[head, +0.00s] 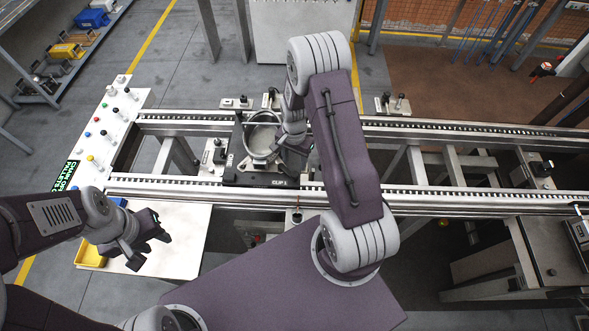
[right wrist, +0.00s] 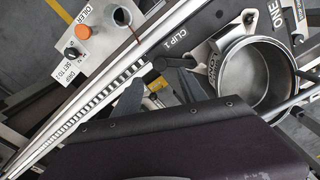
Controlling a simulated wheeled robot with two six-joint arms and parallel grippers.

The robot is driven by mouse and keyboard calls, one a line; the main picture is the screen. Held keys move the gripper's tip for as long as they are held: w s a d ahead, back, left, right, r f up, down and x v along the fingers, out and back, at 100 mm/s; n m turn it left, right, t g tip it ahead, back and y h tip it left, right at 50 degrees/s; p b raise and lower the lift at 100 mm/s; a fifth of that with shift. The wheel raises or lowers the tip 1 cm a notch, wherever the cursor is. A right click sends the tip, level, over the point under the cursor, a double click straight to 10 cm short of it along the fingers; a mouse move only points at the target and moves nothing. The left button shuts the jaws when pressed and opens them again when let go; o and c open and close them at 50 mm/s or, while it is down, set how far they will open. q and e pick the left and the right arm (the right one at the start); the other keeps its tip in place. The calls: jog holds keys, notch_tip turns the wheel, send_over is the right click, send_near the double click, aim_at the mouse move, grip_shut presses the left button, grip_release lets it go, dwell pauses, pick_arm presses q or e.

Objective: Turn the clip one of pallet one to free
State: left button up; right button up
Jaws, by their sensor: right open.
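Pallet one (head: 240,178) is a dark plate on the conveyor, with a round grey metal pot (head: 262,138) on it. Its front edge carries the label CLIP 1 (head: 279,183), also readable in the right wrist view (right wrist: 174,41). In the right wrist view a dark lever-like part (right wrist: 175,62), likely clip one, lies beside that label and near the pot (right wrist: 255,78). My right gripper (head: 288,163) is open, low over the pallet's right side by the pot. Whether its fingers touch the clip is hidden.
Conveyor rails (head: 450,132) run left to right. A white button panel (head: 108,125) and a yellow bin (head: 90,254) are at the left. My right arm covers much of the middle.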

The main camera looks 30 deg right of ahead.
aim_at(294, 174)
notch_tip(294, 174, down, 8)
jog(key=shift+r+p, duration=0.15)
jog(key=shift+p, duration=0.85)
jog(key=shift+f, duration=0.5)
grip_shut()
